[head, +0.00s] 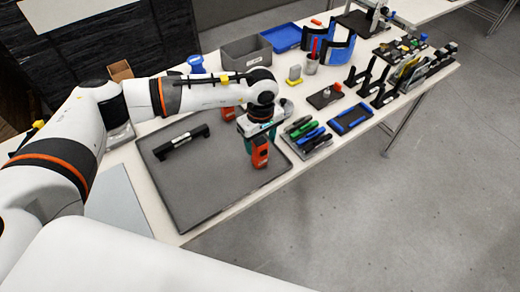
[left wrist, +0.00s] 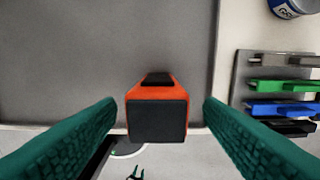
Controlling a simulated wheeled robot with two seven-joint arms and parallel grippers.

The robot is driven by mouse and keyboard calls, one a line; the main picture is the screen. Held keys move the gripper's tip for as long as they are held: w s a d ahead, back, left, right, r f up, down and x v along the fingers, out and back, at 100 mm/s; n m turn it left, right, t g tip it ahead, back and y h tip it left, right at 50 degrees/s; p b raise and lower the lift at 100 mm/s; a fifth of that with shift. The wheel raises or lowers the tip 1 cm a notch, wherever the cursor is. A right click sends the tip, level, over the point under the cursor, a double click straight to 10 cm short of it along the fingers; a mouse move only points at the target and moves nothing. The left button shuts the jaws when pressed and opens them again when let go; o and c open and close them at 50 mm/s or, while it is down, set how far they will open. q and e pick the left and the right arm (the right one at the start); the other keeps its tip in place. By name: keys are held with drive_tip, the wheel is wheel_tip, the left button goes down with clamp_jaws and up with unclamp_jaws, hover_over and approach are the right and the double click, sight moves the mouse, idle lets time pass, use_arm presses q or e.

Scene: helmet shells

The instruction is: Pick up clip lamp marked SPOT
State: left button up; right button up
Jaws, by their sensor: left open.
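An orange and dark clip lamp (head: 260,155) stands on the dark grey tray (head: 205,190), near its right edge. It also shows in the left wrist view (left wrist: 157,115), between the two green fingers and apart from both. No SPOT mark can be read on it. My left gripper (head: 260,138) is open, directly above and around the lamp; the left wrist view shows its fingertips (left wrist: 160,106) on either side. Another orange piece (head: 228,113) shows farther back, partly hidden by my left arm. My right gripper is not in view.
A black bar (head: 180,142) lies at the tray's back left. A tool holder (head: 307,136) with green and blue handles sits close to the tray's right edge. A blue frame (head: 350,118), grey bin (head: 246,52) and black racks stand farther back. The tray's front left is clear.

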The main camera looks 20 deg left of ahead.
use_arm(q)
wheel_tip(320, 180, down, 4)
drive_tip(key=shift+a+r+p, duration=0.15)
drive_tip(key=shift+r+p, duration=0.05)
drive_tip(key=shift+p, duration=0.65)
drive_tip(key=shift+s+f, duration=0.1)
drive_tip(key=shift+f, duration=0.45)
drive_tip(key=c, duration=1.1)
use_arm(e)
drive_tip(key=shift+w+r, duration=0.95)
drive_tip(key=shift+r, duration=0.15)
